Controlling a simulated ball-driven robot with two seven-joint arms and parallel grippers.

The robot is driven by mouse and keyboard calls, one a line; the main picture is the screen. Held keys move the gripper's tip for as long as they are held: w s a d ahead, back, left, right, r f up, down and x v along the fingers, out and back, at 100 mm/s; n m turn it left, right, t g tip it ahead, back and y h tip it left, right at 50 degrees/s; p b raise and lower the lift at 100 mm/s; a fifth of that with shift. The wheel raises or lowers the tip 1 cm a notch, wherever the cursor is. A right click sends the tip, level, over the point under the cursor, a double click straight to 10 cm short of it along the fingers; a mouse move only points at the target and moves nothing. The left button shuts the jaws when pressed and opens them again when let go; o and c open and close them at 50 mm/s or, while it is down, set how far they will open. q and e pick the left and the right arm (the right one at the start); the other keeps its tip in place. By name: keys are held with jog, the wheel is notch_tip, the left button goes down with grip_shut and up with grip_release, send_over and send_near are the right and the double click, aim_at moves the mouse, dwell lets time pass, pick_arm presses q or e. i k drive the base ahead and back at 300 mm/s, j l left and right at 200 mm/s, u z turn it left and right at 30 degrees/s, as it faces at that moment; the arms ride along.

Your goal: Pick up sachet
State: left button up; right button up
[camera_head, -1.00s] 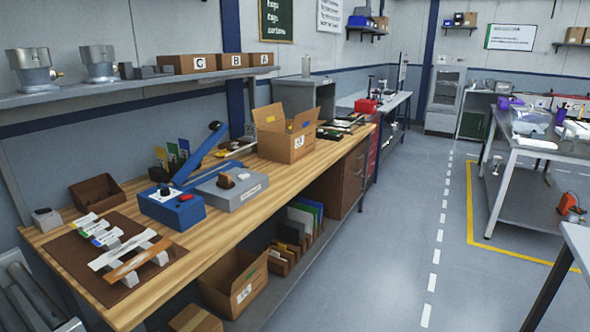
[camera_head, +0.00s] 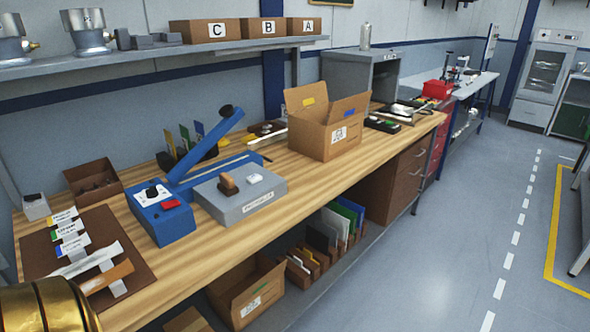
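On a brown mat (camera_head: 37,249) at the left end of the wooden bench lie several flat packets. A row of small white labelled packets (camera_head: 70,229) with coloured ends lies towards the back. A longer white strip (camera_head: 92,261) and an orange-brown strip (camera_head: 108,279) lie nearer the front. I cannot tell which of these is the sachet. A blue sealer-like device (camera_head: 161,215) with a raised lever stands to the right of the mat. Neither of my grippers shows. A rounded gold part cuts into the bottom left corner, in front of the mat's near edge.
A grey box-shaped device (camera_head: 240,196) and an open cardboard box (camera_head: 325,138) stand further along the bench. A brown bin (camera_head: 93,183) sits behind the mat. Below, a shelf holds another open carton (camera_head: 247,293). The floor to the right (camera_head: 465,200) is clear.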

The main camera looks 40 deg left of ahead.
aim_at(256, 178)
jog(key=i+l+u, duration=0.1)
jog(key=i+u, duration=0.15)
jog(key=i, duration=0.25)
jog(key=i+l+u, duration=0.25)
jog(key=i, duration=0.25)
jog(key=i+l+u, duration=0.1)
jog(key=i+u, duration=0.15)
jog(key=u, duration=0.25)
jog(key=i+l+u, duration=0.2)
jog(key=u, duration=0.25)
jog(key=i+l+u, duration=0.3)
jog(key=u, duration=0.2)
jog(key=i+l+u, duration=0.15)
jog(key=l+u, duration=0.3)
jog(key=j, duration=0.1)
